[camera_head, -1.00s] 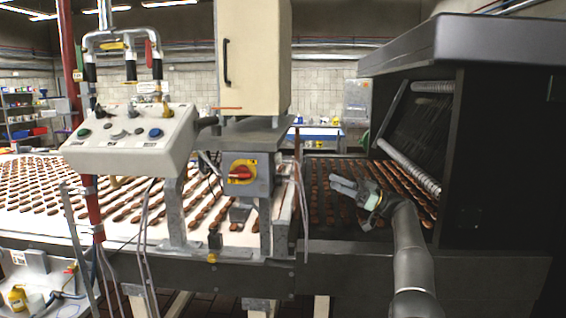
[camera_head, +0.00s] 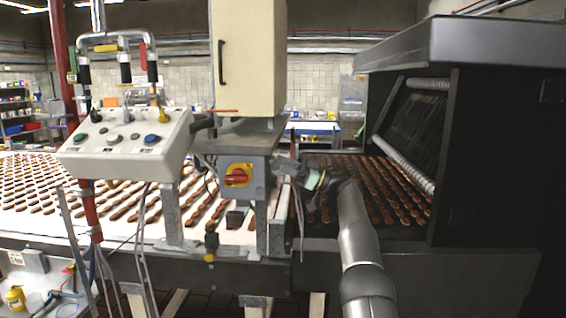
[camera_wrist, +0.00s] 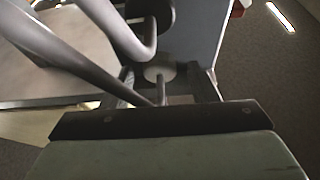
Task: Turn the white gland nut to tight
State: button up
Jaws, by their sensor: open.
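My gripper (camera_head: 285,167) is at the right side of the grey switch box (camera_head: 258,176), which has a red rotary switch (camera_head: 236,177) on a yellow plate. In the wrist view my gripper (camera_wrist: 166,86) is open, with one dark finger on each side of a pale round fitting (camera_wrist: 160,72). This fitting may be the white gland nut; whether the fingers touch it I cannot tell. A thick grey cable (camera_wrist: 122,32) crosses in front on the left. A darker round fitting (camera_wrist: 138,10) sits above it. The nut cannot be made out in the head view.
A control panel (camera_head: 125,138) with buttons stands at the left. A tall cream cabinet (camera_head: 247,60) rises above the switch box. Belts with rows of brown biscuits (camera_head: 90,195) lie behind. A dark machine housing (camera_head: 480,150) closes off the right.

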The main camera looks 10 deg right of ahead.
jog(key=c, duration=1)
jog(key=shift+f+m+b, duration=0.1)
jog(key=shift+m+b, duration=0.3)
jog(key=shift+b, duration=0.15)
